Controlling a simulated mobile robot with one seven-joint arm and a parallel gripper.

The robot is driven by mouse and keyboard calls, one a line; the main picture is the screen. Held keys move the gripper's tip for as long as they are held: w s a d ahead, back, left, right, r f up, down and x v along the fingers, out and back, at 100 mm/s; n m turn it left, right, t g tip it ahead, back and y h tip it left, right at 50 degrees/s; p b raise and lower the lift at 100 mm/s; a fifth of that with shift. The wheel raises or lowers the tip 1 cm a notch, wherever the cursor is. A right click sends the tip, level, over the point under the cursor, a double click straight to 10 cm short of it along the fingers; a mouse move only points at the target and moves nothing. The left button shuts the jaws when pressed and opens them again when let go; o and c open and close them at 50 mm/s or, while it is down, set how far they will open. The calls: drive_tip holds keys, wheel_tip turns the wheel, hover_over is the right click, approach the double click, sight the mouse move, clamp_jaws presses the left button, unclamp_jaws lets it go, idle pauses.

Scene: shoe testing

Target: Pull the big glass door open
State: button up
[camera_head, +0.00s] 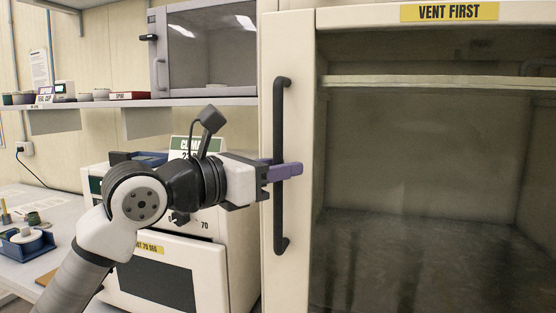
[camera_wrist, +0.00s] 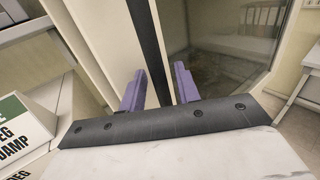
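The big glass door (camera_head: 430,190) fills the right of the head view, with a cream frame and a long dark vertical handle (camera_head: 280,215) on its left side. It looks closed. My gripper (camera_head: 284,170) is at the middle of the handle, with purple fingers reaching past it. In the wrist view, my gripper (camera_wrist: 159,88) has its fingers spread, one on each side of the handle (camera_wrist: 146,40). The handle's contact with the left finger is unclear.
A white oven-like unit (camera_head: 235,250) stands left of the door, behind my arm. A shelf (camera_head: 150,103) above carries a grey glass-fronted box (camera_head: 205,50). A bench (camera_head: 60,215) with small items is at far left. A yellow "VENT FIRST" sign (camera_head: 449,12) is above the door.

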drive_tip(key=shift+w+d, duration=0.1)
clamp_jaws()
idle(0.4)
